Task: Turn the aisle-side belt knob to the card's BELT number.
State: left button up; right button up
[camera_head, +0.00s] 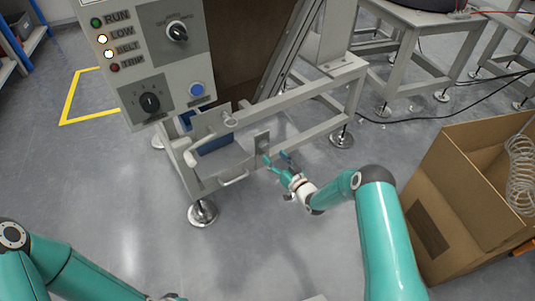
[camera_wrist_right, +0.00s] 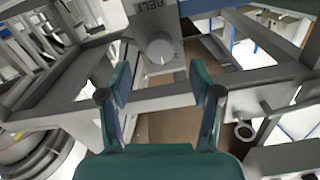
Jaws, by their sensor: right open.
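In the right wrist view a round grey belt knob (camera_wrist_right: 158,48) sits on a grey plate labelled BELT (camera_wrist_right: 152,12). Its setting and any numbers are too small to read. In the head view the small plate (camera_head: 262,141) is on the lower frame rail, and the knob is not clear there. My right gripper (camera_head: 276,159) is just in front of this plate. In the wrist view its two fingers (camera_wrist_right: 159,82) are open and empty, and the knob shows beyond and between their tips, apparently untouched. I cannot make out a card. My left gripper is out of view.
A control panel (camera_head: 125,80) has two black knobs, a blue button (camera_head: 197,89) and lamps, with LOW and BELT lit. A grey handle (camera_head: 232,179) is left of the plate. A cardboard box (camera_head: 440,215) stands at right. Floor in front is clear.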

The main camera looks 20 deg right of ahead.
aim_at(266, 148)
jog(key=b+x, duration=0.1)
jog(key=x, duration=0.3)
jog(key=shift+w+f+b, duration=0.15)
jog(key=shift+w+b, duration=0.05)
jog(key=shift+b, duration=0.1)
jog(key=shift+w+a, duration=0.2)
jog(key=shift+w, duration=0.35)
jog(key=c, duration=1.1)
jog(key=shift+c, duration=0.2)
